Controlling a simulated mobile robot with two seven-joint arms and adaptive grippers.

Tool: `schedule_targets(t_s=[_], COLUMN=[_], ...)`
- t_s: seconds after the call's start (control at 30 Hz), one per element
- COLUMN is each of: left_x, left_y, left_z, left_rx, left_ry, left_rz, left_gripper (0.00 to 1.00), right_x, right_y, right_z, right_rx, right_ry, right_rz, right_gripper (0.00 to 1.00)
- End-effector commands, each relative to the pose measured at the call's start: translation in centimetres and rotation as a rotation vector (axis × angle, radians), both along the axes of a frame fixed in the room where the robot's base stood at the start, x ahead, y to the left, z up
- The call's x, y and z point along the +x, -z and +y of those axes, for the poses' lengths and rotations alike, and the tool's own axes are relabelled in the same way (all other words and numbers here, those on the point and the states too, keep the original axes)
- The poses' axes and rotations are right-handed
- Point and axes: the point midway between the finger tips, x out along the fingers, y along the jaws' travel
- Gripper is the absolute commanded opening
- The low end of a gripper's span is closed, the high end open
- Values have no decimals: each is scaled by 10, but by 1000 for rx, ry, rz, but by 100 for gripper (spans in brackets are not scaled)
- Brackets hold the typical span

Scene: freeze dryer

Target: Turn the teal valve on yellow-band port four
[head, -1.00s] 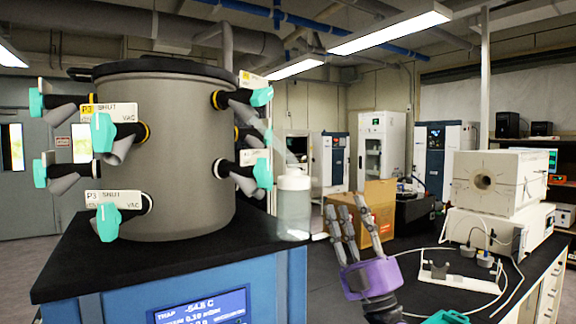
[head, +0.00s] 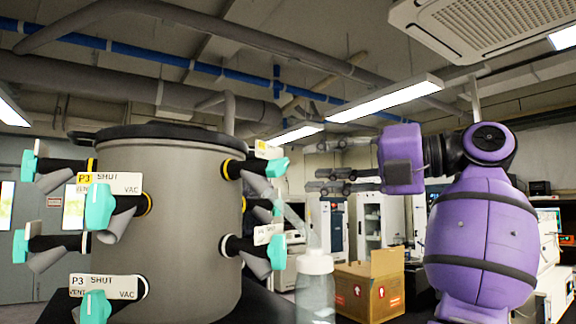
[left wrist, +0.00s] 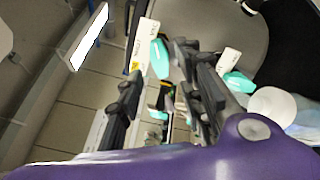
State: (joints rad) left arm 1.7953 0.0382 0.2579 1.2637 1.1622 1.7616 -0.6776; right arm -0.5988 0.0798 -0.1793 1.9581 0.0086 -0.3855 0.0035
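The grey drum (head: 168,220) carries several black ports with teal valve handles. On its upper right, a yellow-banded port (head: 227,169) has a teal valve handle (head: 277,167) and a tilted label (head: 268,150), seen too obliquely to read. In the left wrist view, a teal handle (left wrist: 159,57) beside a yellow-marked label (left wrist: 143,45) shows between the fingers, beyond their tips. My left gripper (head: 320,165) is open and empty, right of the valve, its fingers pointing left towards it. A gap appears between fingertips and handle. My right gripper is not in view.
Below the yellow-banded port is another teal handle (head: 277,251) with a white label. A clear bottle with a white cap (head: 315,263) stands right of the drum, below my fingers. A cardboard box (head: 370,288) is behind. Other P3 valves (head: 99,207) are on the left.

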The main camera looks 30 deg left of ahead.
Motion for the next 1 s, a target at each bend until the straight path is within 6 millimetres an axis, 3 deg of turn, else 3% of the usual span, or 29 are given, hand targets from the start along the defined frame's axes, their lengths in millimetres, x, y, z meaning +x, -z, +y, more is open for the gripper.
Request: schedule_targets(t_s=[0.13,0.3,0.73,1.0], left_x=[-7,-10,-9,-9], left_y=[-4,-4,-2,-2], left_z=[27,50,62,62], left_rx=[0,2,4,4], left_ry=[-7,-4,-2,-2], left_rz=[-6,-7,-3,-3], left_gripper=[34,34,34,0], right_x=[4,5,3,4], right_y=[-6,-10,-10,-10], right_z=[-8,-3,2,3], right_rx=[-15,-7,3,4], right_ry=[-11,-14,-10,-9], right_rz=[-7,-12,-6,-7], right_gripper=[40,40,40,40])
